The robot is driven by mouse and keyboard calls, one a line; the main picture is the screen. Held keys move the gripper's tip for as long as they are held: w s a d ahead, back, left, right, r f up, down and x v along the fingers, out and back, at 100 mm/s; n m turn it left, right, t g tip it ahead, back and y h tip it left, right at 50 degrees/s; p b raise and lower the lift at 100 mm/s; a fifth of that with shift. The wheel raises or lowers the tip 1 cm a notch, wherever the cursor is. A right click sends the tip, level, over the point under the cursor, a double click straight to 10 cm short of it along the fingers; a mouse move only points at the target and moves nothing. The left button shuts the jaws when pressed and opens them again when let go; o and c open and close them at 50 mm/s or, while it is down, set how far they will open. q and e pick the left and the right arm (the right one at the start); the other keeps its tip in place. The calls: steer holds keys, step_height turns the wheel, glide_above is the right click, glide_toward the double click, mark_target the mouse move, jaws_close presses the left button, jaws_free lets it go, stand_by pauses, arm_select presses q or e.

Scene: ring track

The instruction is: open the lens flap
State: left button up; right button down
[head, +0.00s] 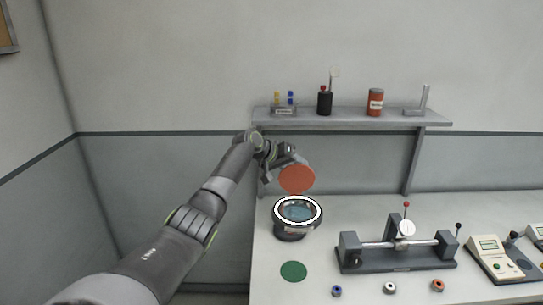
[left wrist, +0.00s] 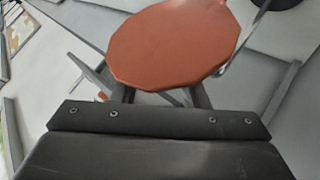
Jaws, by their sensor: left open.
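The lens flap is an orange-red disc (head: 297,179), raised at the back of a dark round housing (head: 290,233) with a white ring around its top. The bluish lens face (head: 298,214) inside the ring is uncovered. My left gripper (head: 277,167) is open at the flap's upper left, partly behind it. In the left wrist view the flap (left wrist: 172,42) is large and close in front of my gripper (left wrist: 160,96), and hides part of the fingers. I cannot tell whether they touch it. My right gripper is not in view.
A shelf (head: 350,118) with small bottles and holders runs above the bench (head: 330,213). A grey dial-gauge fixture (head: 395,262) stands to the right of the housing. A green disc (head: 293,271) and several small rings lie in front.

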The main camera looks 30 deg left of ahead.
arm_select(q)
steer(key=b+v, duration=0.4)
steer(key=v, duration=1.2)
steer(key=shift+s+b, duration=0.25)
steer(key=shift+b, duration=0.15)
steer(key=shift+r, duration=0.1)
